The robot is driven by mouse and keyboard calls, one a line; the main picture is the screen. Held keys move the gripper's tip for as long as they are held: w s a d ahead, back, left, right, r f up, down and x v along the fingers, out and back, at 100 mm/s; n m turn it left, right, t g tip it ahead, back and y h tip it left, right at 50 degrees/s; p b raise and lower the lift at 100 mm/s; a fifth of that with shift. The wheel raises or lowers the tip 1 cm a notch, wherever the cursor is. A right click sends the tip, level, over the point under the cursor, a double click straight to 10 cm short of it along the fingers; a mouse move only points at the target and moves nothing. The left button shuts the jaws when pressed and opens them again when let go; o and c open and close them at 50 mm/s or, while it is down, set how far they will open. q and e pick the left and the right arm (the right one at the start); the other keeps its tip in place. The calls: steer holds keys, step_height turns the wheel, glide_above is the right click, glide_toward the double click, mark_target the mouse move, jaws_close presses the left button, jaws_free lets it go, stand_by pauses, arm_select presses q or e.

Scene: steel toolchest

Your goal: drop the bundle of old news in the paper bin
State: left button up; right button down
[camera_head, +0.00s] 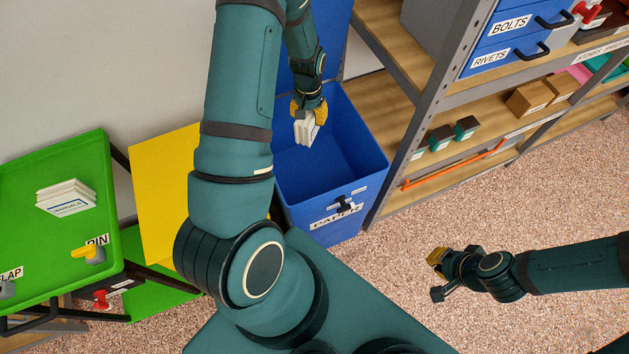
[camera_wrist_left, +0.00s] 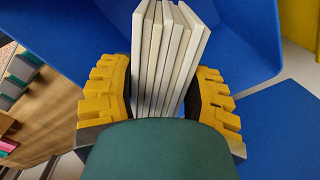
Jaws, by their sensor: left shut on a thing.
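The bundle of old news (camera_head: 305,130) is a stack of several thin white papers. My left gripper (camera_head: 309,108) is shut on it, and in the left wrist view the bundle (camera_wrist_left: 165,60) stands between the yellow finger pads. The blue paper bin (camera_head: 341,198) has a "PAPER" label on its front and its top is open. The bundle shows over the bin's opening, near the back; its exact height against the rim is hard to tell. Blue bin surfaces (camera_wrist_left: 245,40) surround it in the wrist view. My right gripper (camera_head: 438,276) is open and empty over the floor at right.
A green cabinet (camera_head: 100,180) with a "MANUALS" stack (camera_head: 66,198) and a yellow panel (camera_head: 163,190) stand left of the bin. A shelf (camera_head: 440,100) with blue drawers (camera_head: 500,55) and small boxes stands close on its right.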

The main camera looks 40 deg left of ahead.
arm_select(q)
steer(key=o, duration=1.4)
steer(key=shift+c, duration=0.2)
steer(key=shift+r, duration=0.1)
step_height(320, 180, up, 12)
